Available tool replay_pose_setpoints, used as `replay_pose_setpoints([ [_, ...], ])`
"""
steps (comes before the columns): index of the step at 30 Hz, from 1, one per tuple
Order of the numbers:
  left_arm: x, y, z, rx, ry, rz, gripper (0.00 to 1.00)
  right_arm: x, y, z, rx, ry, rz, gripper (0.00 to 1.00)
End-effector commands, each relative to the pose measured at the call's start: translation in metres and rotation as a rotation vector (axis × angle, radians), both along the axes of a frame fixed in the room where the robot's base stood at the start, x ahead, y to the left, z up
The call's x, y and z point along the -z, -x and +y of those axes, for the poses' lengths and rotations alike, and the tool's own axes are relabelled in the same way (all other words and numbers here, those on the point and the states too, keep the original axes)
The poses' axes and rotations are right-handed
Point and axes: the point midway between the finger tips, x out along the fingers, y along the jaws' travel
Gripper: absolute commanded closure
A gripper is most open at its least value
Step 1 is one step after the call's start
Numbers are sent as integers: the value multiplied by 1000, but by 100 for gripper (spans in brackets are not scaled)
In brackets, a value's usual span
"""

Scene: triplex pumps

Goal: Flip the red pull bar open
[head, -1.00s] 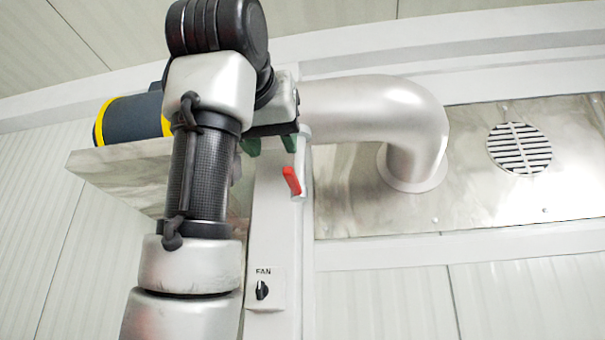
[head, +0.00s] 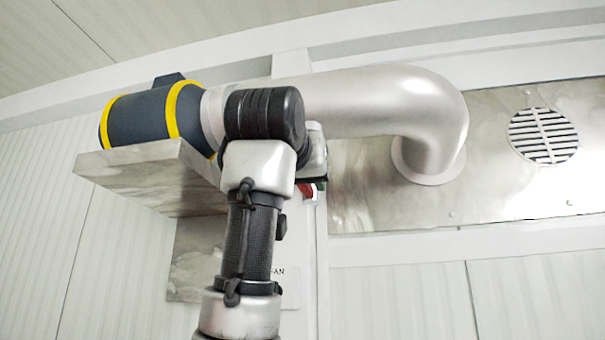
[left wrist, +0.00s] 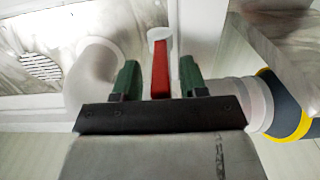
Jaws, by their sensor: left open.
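The red pull bar (left wrist: 160,72) shows in the left wrist view as a narrow upright strip on a white mount. It lies between the two green fingers of my left gripper (left wrist: 159,80), with a gap visible on each side. The fingers are open and not closed on it. In the head view, only a small red piece of the bar (head: 307,192) shows beneath my left gripper (head: 316,187); my wrist and gripper hide the rest. My right gripper is in neither view.
A thick silver pipe (head: 400,100) runs behind my wrist and bends into a metal wall panel. A dark blue and yellow cylinder (head: 140,117) rests on a metal shelf (head: 140,180) at left. A round vent (head: 543,135) is at right. My arm partly covers the FAN label.

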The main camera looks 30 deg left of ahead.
Motion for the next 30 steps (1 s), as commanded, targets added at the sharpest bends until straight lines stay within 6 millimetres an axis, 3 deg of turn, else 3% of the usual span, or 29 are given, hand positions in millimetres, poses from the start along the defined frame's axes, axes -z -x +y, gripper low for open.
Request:
replay_pose_setpoints([
  [3, 0, 0, 0, 0, 0, 0, 59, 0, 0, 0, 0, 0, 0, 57],
  [11, 0, 0, 0, 0, 0, 0, 99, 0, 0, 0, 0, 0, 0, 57],
  [22, 0, 0, -1, -13, -1, 0, 100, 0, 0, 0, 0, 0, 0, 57],
  [30, 0, -2, -10, -133, -3, 0, 100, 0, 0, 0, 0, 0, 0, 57],
])
